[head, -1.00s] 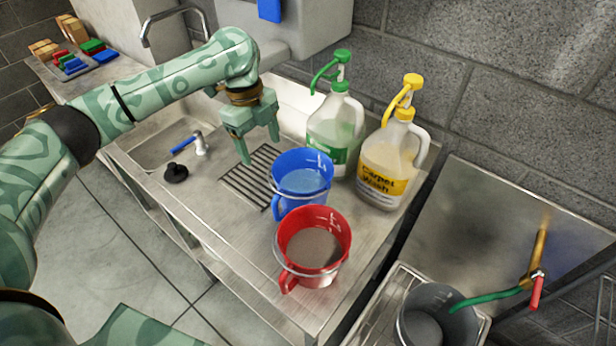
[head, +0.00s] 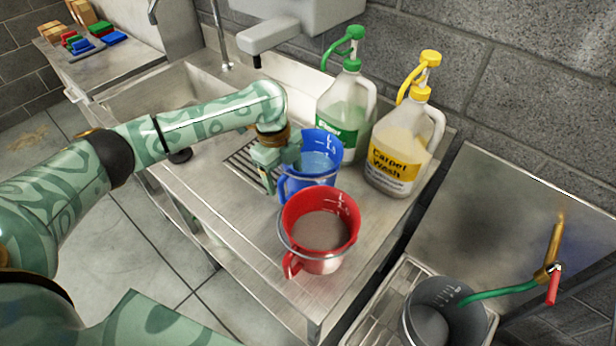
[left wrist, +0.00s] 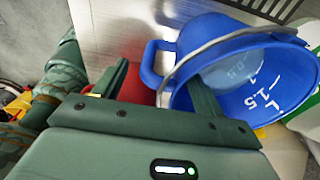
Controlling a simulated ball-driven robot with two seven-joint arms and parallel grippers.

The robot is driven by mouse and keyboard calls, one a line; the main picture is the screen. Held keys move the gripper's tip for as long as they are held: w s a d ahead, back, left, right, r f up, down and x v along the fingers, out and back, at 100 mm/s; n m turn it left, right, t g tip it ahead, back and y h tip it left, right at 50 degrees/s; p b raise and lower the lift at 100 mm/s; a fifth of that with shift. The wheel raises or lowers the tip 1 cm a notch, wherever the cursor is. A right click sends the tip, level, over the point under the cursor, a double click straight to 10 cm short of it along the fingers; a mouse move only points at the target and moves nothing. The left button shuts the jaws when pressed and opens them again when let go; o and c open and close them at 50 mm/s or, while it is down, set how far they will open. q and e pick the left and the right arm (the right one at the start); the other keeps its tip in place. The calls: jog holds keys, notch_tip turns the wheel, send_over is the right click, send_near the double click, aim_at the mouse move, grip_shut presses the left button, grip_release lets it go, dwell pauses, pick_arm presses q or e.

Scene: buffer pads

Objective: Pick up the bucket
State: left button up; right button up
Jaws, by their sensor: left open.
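The blue bucket (head: 322,150), with measuring marks and a wire bail, stands on the steel counter. Its side handle and open top show in the left wrist view (left wrist: 250,75). My left gripper (head: 280,178) is open at its left side. In the left wrist view the two fingers (left wrist: 158,80) are spread, with the blue side handle between them and the right finger overlapping the bucket's opening. I cannot tell whether they touch it. A red bucket (head: 318,228) stands in front, and a grey bucket (head: 440,312) sits lower right. My right gripper is not in view.
A green-capped jug (head: 342,110) and a yellow-capped Carpet Wash jug (head: 400,150) stand behind and right of the blue bucket. A drain grate (head: 240,165) lies left, beside the sink. A green hose (head: 500,291) runs to the grey bucket. The counter's front left is clear.

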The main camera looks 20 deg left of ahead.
pick_arm(q)
jog(key=shift+f, duration=0.65)
jog(key=shift+s, duration=0.1)
grip_shut()
jog(key=shift+r, duration=0.15)
jog(key=shift+d, duration=0.1)
